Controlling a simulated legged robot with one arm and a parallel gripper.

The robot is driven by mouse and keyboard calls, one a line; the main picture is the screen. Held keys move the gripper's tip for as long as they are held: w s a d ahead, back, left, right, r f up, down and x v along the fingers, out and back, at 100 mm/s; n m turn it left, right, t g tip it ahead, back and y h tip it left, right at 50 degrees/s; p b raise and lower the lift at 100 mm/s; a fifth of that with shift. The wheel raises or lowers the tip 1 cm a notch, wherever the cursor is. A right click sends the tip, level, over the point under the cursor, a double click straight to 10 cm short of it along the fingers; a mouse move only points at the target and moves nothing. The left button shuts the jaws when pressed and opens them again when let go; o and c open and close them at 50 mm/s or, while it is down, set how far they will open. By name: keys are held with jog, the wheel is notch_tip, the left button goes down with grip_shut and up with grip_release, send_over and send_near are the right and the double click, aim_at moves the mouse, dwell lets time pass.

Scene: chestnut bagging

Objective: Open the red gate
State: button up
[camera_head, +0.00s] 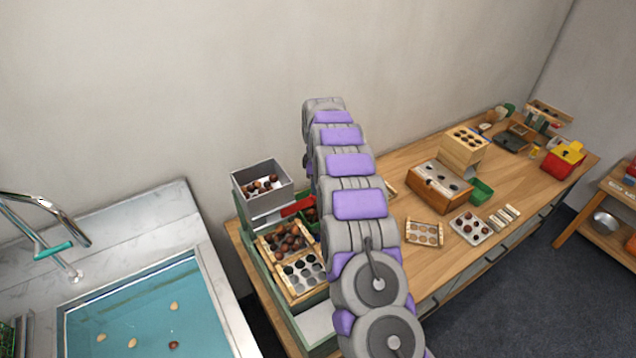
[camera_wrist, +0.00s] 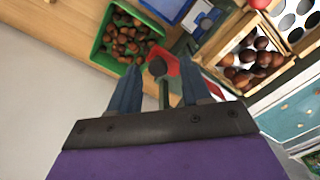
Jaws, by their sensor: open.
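The red gate (camera_head: 297,207) shows in the head view as a red piece by the grey hopper (camera_head: 262,190), partly behind my arm. In the head view the gripper is hidden behind my arm. The hopper holds several chestnuts.
A green bin (camera_wrist: 97,48) of chestnuts lies beyond the left finger. A divided wooden tray (camera_head: 268,256) with chestnuts and round wells stands below the hopper. A water-filled sink (camera_head: 150,310) is at left. Boxes and trays occupy the wooden table (camera_head: 405,180) at right.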

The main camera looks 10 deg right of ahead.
notch_tip(320, 180, up, 17)
jog(key=p, duration=0.2)
jog(key=shift+p, duration=0.4)
jog(key=shift+w+r, duration=0.1)
dwell(0.8)
jog(key=shift+r, duration=0.1)
